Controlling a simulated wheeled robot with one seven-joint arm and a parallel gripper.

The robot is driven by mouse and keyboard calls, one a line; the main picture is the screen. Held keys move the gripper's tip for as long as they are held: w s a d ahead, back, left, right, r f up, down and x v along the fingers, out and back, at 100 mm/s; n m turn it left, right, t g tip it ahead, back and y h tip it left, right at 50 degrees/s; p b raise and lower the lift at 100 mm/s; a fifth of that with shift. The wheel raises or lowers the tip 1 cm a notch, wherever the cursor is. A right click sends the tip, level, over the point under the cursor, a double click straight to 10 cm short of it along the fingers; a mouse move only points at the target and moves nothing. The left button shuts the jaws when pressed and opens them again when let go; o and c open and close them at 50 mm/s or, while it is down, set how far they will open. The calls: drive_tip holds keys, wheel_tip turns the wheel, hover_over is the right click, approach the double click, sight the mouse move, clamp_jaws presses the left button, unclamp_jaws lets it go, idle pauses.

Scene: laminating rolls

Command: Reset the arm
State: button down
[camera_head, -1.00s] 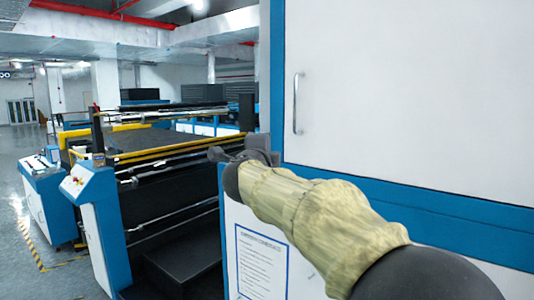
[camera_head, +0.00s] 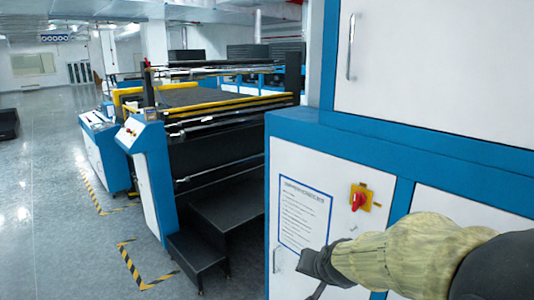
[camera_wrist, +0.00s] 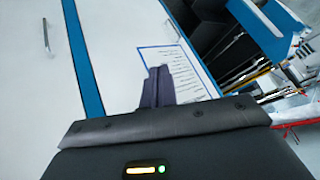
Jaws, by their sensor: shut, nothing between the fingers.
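My arm, in a pale cloth sleeve, reaches in from the lower right of the head view. My gripper (camera_head: 316,292) is dark, low in front of the white and blue cabinet (camera_head: 290,165), below the printed notice (camera_head: 304,216). Its tips are cut off or hard to make out there. In the wrist view my gripper (camera_wrist: 158,72) shows two dark fingers side by side, shut and empty. They overlap the lower left of the notice (camera_wrist: 182,75) on the white panel. I cannot tell how far the fingers are from the panel.
A red rotary switch on a yellow plate (camera_head: 360,198) is on the cabinet, right of the notice. A door handle (camera_head: 351,46) is above. The laminating machine (camera_head: 215,140) with black steps (camera_head: 238,210) stands to the left. Open grey floor (camera_head: 50,200) lies further left.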

drive_tip(key=s+d+f+n+g, duration=0.2)
drive_tip(key=s+f, duration=0.3)
drive_tip(key=s, duration=0.2)
drive_tip(key=s+d+f+n+g+h+b, duration=0.1)
drive_tip(key=s+d+f+g, duration=0.1)
drive_tip(key=s+f, duration=0.4)
drive_tip(key=shift+s+n+g, duration=0.4)
drive_tip(key=shift+s+g, duration=0.4)
drive_tip(key=shift+s, duration=0.05)
drive_tip(key=shift+a, duration=0.1)
